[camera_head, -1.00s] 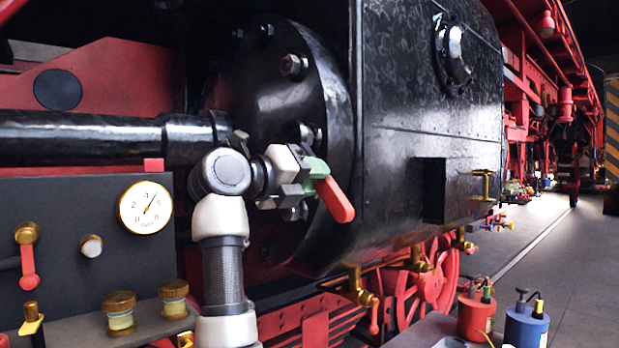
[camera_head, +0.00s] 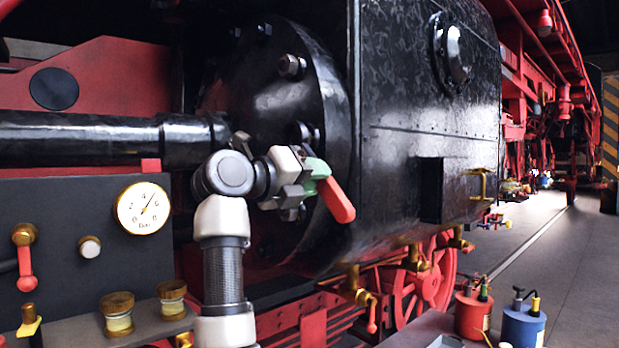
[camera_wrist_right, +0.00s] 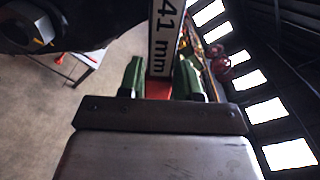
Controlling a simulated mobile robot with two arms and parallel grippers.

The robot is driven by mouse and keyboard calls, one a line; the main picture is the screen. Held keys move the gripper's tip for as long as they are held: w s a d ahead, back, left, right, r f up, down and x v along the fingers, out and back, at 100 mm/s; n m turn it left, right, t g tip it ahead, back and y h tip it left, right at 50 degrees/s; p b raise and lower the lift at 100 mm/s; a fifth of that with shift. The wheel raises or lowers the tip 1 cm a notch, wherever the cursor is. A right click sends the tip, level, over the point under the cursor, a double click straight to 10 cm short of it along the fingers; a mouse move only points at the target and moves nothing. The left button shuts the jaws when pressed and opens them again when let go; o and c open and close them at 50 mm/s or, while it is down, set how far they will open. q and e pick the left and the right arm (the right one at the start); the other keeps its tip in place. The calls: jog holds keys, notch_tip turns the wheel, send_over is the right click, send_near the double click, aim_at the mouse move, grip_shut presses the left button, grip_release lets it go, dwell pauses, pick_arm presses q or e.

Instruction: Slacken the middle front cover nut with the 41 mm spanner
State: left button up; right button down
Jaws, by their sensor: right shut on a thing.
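My right gripper (camera_head: 317,172) has green fingers and is shut on the 41 mm spanner in front of the black cylinder cover (camera_head: 262,92). The spanner's red handle end (camera_head: 338,202) sticks out down and to the right. In the right wrist view, the white shank marked "41 mm" (camera_wrist_right: 166,32) runs out of the top edge, so its head is hidden. Cover nuts show at the upper right (camera_head: 292,66) and just above the gripper (camera_head: 303,132). Another nut (camera_wrist_right: 30,32) shows at the wrist view's upper left. I cannot tell whether the spanner touches a nut. My left gripper is not in view.
A dark panel with a gauge (camera_head: 143,208) stands at the left. A thick black pipe (camera_head: 90,138) passes behind my right arm. Brass cocks (camera_head: 355,285) hang below the cylinder. Red (camera_head: 472,312) and blue (camera_head: 523,325) oil cans stand at lower right.

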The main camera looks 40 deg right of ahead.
jog(key=shift+d+p, duration=0.35)
jog(key=shift+d, duration=0.35)
dwell(0.8)
jog(key=shift+s+r+n+p, duration=0.2)
jog(key=shift+r+n+p, duration=0.2)
jog(key=shift+r, duration=0.05)
jog(key=shift+s+r+n, duration=0.1)
jog(key=shift+s+n, duration=0.1)
jog(key=shift+n, duration=0.1)
jog(key=shift+s+r+n+p, duration=0.2)
jog(key=shift+r+n+p, duration=0.2)
jog(key=shift+r+p, duration=0.15)
jog(key=shift+s+n, duration=0.2)
jog(key=shift+n, duration=0.2)
